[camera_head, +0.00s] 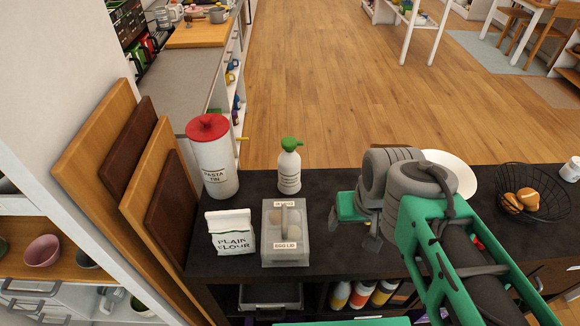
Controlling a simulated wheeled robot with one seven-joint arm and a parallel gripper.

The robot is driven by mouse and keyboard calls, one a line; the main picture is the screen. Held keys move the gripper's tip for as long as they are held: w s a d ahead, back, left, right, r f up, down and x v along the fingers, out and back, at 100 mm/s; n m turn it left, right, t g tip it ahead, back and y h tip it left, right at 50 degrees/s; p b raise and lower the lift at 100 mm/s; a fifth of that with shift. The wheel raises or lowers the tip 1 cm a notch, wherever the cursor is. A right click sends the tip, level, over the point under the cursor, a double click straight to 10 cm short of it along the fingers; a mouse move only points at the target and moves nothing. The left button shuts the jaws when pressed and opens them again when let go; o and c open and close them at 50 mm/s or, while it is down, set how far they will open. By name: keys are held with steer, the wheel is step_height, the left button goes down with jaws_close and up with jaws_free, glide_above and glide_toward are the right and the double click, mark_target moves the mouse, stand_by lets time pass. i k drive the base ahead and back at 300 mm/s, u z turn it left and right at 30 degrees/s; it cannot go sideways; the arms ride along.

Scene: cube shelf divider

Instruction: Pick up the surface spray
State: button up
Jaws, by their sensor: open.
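The surface spray seems to be the white bottle (289,172) with a green top, standing upright near the far edge of the dark counter. Its label is too small to read. My gripper (354,235) is open, to the right of the bottle and nearer to me, over the counter. It is apart from the bottle and I see nothing between its fingers. My own arm hides part of the gripper and the counter behind it.
A red-lidded pasta tin (213,160) stands left of the bottle. A flour bag (232,234) and a clear egg box (286,246) stand in front. A white plate (460,175) and a wire basket (545,208) of buns are on the right. Boards (95,140) lean at left.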

mark_target(289, 163)
steer(key=k, duration=0.5)
steer(key=u, duration=3.25)
steer(key=k, duration=0.75)
steer(key=z, duration=1.1)
steer(key=i, duration=0.45)
steer(key=u, duration=0.05)
